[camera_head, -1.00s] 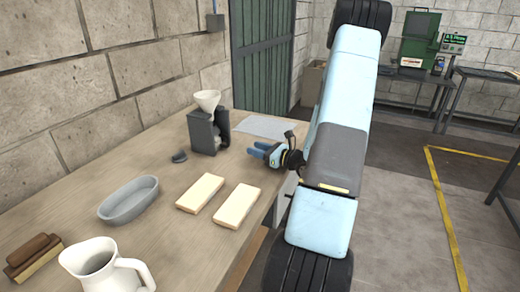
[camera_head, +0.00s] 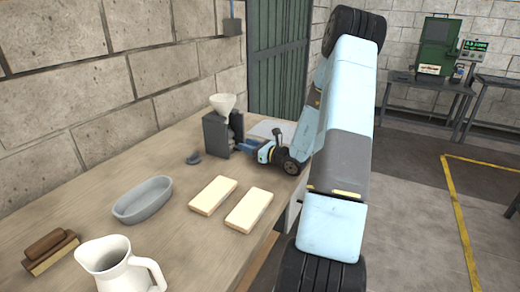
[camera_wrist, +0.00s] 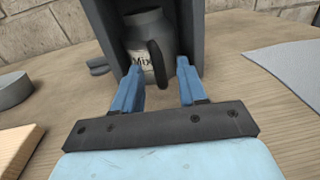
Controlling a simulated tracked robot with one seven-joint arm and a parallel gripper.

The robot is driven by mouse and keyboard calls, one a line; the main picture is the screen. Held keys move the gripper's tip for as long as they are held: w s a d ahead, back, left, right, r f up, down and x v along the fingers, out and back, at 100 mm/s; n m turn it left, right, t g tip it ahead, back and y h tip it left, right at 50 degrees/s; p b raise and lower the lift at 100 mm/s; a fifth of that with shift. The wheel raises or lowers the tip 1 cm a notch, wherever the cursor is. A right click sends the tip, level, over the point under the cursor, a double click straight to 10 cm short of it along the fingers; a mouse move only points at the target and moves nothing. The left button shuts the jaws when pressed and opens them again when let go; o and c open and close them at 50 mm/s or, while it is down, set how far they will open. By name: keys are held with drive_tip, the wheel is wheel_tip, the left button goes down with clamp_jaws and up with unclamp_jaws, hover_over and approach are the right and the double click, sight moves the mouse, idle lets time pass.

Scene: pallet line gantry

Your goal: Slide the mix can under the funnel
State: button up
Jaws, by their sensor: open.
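The mix can (camera_wrist: 137,55) is a grey can with a pale "Mix" label and a dark handle (camera_wrist: 157,63) facing me. It stands upright between the walls of a dark grey stand (camera_wrist: 105,22). In the head view the stand (camera_head: 214,136) carries the cream funnel (camera_head: 222,103) on top; the can is mostly hidden there. My gripper (camera_wrist: 160,78) is open, its blue fingers pointing at the can with the handle between their tips. In the head view my gripper (camera_head: 248,147) is at the stand's right side. I cannot tell whether the fingers touch the can.
A small dark piece (camera_head: 194,158) lies left of the stand, and a grey sheet (camera_head: 272,128) lies behind my gripper. Two pale blocks (camera_head: 212,195), a grey oval dish (camera_head: 143,200), a white jug (camera_head: 112,268) and a brush (camera_head: 48,252) stand nearer on the bench.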

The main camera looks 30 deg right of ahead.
drive_tip(key=shift+x, duration=1.75)
clamp_jaws()
drive_tip(key=shift+o, duration=0.8)
unclamp_jaws()
drive_tip(key=v, duration=1.4)
